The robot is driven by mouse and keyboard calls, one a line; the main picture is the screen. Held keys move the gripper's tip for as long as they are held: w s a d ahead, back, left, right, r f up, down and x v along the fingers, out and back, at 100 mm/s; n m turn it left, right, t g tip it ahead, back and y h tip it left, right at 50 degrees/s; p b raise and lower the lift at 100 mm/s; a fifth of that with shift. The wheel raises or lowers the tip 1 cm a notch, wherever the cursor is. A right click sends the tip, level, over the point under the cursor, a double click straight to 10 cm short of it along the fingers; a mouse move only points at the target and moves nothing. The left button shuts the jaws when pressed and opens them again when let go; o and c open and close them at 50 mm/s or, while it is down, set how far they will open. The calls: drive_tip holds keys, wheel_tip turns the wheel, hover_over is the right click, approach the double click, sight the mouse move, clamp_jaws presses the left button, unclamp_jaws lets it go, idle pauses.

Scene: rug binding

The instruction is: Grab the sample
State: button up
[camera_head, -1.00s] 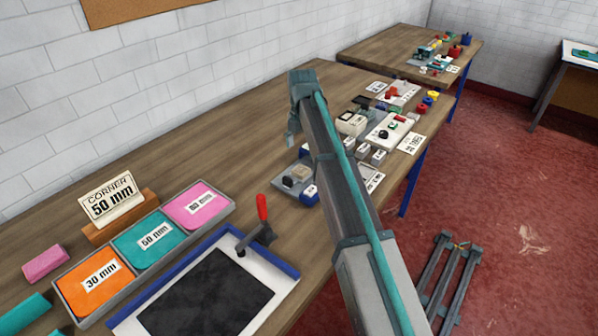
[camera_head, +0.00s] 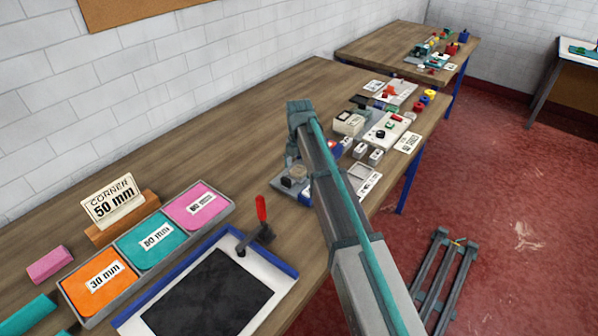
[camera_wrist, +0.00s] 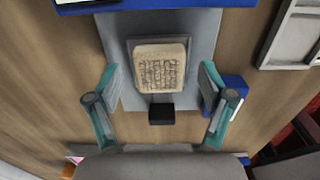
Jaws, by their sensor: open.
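A beige, woven-looking square sample (camera_wrist: 160,67) sits on a small grey stand in the wrist view, with a black block (camera_wrist: 161,114) just below it in the picture. My gripper (camera_wrist: 159,84) is open, with teal fingers to the left and right of the sample and space on both sides. The fingers do not appear to touch it. In the head view the beige sample (camera_head: 299,171) shows small, beside my gripper (camera_head: 291,158), whose fingers are mostly hidden by my arm.
A blue block (camera_wrist: 232,88) lies close to the right finger. A blue-rimmed tray (camera_head: 285,268) with a red-handled tool (camera_head: 262,212) and a bin of orange, teal and pink pads (camera_head: 232,211) are nearer. Several small devices stand farther along the bench.

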drive_tip(key=c, duration=1.1)
drive_tip(key=shift+c, duration=0.2)
drive_tip(key=shift+r, duration=0.2)
